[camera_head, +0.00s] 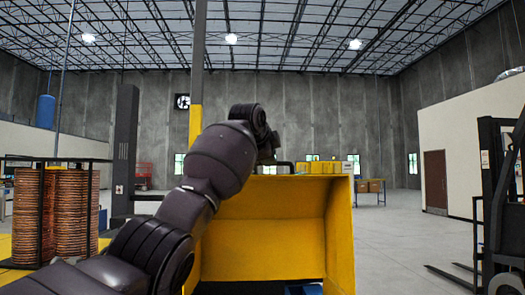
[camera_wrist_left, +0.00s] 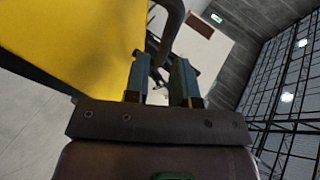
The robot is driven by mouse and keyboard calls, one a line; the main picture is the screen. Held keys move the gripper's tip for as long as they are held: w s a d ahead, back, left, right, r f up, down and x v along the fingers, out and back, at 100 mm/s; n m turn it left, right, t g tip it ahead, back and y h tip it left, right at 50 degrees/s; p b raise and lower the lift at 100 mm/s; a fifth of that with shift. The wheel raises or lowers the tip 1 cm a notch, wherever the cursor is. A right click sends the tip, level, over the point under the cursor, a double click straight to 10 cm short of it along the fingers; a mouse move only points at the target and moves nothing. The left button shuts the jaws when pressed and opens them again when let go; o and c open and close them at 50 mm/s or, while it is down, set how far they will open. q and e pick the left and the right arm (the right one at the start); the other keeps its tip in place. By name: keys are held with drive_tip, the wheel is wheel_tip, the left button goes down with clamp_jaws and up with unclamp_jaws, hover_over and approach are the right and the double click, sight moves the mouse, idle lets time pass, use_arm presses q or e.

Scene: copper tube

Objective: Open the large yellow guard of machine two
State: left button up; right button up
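The large yellow guard (camera_head: 265,240) stands in front of me in the head view, with its hollow inner side facing me. In the left wrist view its yellow face (camera_wrist_left: 75,40) fills the upper left. A black bar handle (camera_wrist_left: 172,25) curves from the guard toward the fingertips. My left arm reaches over the guard's top left corner. Its gripper is mostly hidden in the head view. In the wrist view the left gripper (camera_wrist_left: 160,60) has its fingers apart, with the handle at or just beyond the gap; contact is unclear. My right gripper is not seen.
Copper tube coils (camera_head: 70,215) stand in a black rack at the left. A yellow and grey post (camera_head: 197,80) rises behind my arm. A forklift (camera_head: 500,200) stands at the right. The floor (camera_head: 395,250) between guard and forklift is clear.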

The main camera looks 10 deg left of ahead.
use_arm(q)
drive_tip(key=v, duration=0.5)
drive_tip(key=shift+s+b, duration=0.1)
drive_tip(key=shift+b, duration=0.2)
drive_tip(key=shift+s+r, duration=0.15)
drive_tip(key=shift+s, duration=0.15)
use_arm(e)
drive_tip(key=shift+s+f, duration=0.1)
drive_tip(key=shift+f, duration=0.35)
